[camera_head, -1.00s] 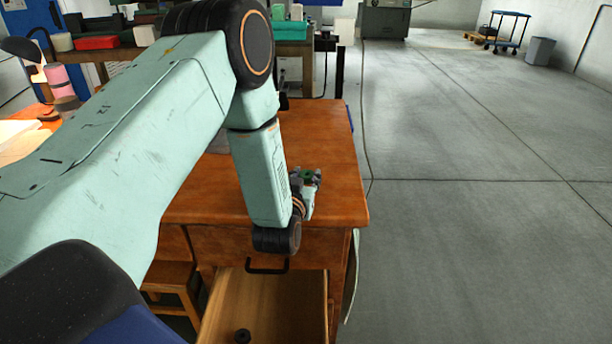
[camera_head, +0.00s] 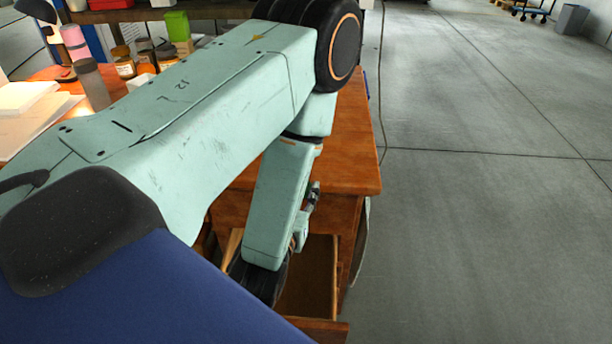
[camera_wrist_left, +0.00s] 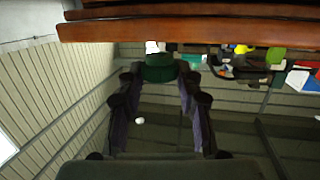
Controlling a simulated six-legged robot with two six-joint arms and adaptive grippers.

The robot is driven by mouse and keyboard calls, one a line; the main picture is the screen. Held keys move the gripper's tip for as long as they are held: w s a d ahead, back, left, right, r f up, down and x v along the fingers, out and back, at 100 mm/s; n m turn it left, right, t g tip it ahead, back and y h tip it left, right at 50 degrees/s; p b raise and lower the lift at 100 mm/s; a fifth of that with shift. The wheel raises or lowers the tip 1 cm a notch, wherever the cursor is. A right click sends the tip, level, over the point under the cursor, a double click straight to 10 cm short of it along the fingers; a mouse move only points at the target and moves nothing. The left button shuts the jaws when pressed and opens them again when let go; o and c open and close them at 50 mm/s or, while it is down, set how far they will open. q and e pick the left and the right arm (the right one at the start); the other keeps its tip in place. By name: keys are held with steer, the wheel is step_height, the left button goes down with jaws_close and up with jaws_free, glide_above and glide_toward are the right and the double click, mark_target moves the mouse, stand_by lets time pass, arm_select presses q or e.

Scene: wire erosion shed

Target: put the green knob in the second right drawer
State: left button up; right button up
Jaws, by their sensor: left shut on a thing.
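My left gripper (camera_head: 313,196) is mostly hidden behind its own arm in the head view, near the desk's front edge above an open drawer. In the left wrist view, the left gripper (camera_wrist_left: 160,72) is shut on the green knob (camera_wrist_left: 160,68), a dark green round piece between the two fingertips. I cannot make out the knob in the head view. The open drawer (camera_head: 322,275) is pulled out of the right side of the wooden desk (camera_head: 345,170); my arm covers much of its inside. My right gripper is not in view.
On the desk's left part are a grey cylinder (camera_head: 92,84), several jars and papers (camera_head: 30,120). A green box (camera_head: 177,27) stands farther back. The grey floor (camera_head: 480,200) right of the desk is open, with a cable along it.

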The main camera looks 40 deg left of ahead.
arm_select(q)
steer(key=shift+s+d, duration=0.25)
steer(key=shift+s, duration=0.45)
